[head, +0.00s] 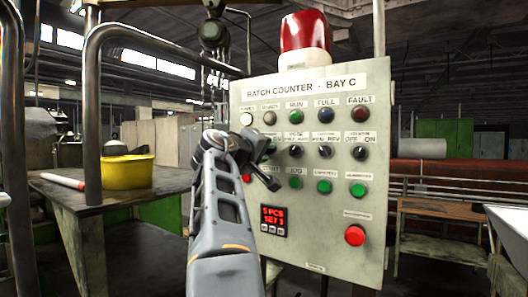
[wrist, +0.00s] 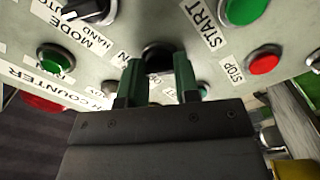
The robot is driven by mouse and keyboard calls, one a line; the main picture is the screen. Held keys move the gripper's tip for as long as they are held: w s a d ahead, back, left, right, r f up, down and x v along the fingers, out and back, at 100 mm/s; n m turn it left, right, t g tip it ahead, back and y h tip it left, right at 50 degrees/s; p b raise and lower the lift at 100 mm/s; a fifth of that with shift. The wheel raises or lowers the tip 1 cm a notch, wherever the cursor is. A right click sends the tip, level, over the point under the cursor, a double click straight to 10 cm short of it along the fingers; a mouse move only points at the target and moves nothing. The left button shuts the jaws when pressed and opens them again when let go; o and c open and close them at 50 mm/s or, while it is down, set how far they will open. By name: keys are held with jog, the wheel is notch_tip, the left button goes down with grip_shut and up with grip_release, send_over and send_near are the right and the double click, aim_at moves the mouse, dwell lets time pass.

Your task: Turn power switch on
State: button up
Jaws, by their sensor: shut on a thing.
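The power switch (wrist: 157,58) is a dark round knob on the grey control panel (head: 340,230). In the wrist view it sits between the two green-dark fingers of my gripper (wrist: 160,82), which are shut on it. Part of an ON label shows to the left of the knob there. The knob's pointer is hidden, so I cannot tell which way it is turned. In the head view my gripper (head: 256,152) is at the panel's left side and covers the switch. A pale white lamp (head: 246,118) is above it.
Beside the switch are a green START button (wrist: 243,10), a red STOP button (wrist: 263,62) and the MODE knob (wrist: 90,10). Several more knobs and buttons fill the panel to the right. A table with a yellow bowl (head: 127,172) stands at left, behind a metal rail (head: 92,110).

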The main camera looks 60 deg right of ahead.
jog(key=o, duration=0.9)
jog(key=a+b, duration=0.3)
jog(key=a, duration=1)
jog(key=shift+a, duration=0.4)
